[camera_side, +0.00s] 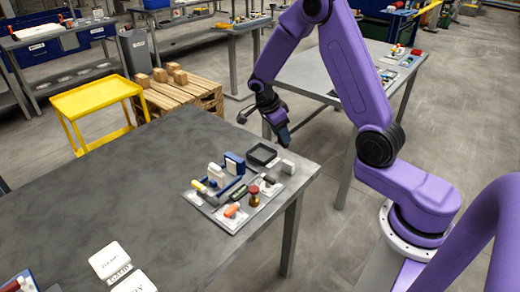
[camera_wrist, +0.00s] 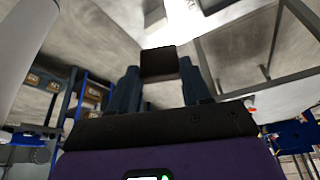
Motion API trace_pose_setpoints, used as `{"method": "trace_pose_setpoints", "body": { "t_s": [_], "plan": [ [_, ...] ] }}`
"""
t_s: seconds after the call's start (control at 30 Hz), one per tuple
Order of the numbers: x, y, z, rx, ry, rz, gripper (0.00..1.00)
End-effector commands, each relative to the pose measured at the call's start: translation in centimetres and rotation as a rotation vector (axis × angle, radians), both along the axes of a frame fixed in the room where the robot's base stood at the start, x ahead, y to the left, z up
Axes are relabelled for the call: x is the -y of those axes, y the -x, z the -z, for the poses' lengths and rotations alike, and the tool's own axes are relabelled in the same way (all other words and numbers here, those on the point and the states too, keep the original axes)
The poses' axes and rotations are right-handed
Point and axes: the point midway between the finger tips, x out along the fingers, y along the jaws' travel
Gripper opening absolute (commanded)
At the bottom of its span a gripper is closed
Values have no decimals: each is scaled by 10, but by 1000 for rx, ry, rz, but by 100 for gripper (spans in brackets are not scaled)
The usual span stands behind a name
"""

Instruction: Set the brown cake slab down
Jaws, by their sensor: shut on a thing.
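My gripper (camera_side: 283,138) hangs above the far right end of the grey table, beyond the black open tray (camera_side: 262,154), in the side view. In the wrist view my gripper (camera_wrist: 161,72) is shut on the brown cake slab (camera_wrist: 159,62), which shows as a small dark brown block between the fingertips. In the side view the slab is too small or hidden by the fingers to make out. The wrist view looks across the room, so what lies under the slab does not show there.
A grey board (camera_side: 226,218) with several small tools and bottles lies near the table's right corner. White label cards (camera_side: 110,260) lie at the front. The middle of the table (camera_side: 120,190) is clear.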

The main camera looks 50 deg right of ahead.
Motion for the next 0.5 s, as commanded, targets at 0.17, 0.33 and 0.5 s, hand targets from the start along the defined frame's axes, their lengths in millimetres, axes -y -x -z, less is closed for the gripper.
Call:
{"method": "trace_pose_setpoints", "body": {
  "t_s": [0.17, 0.33, 0.5],
  "plan": [
    [8, -32, 15, 0, 0, 2, 18],
    [15, -60, 28, -1, 0, 1, 18],
    [20, -79, 52, -4, 0, -1, 18]
  ]
}}
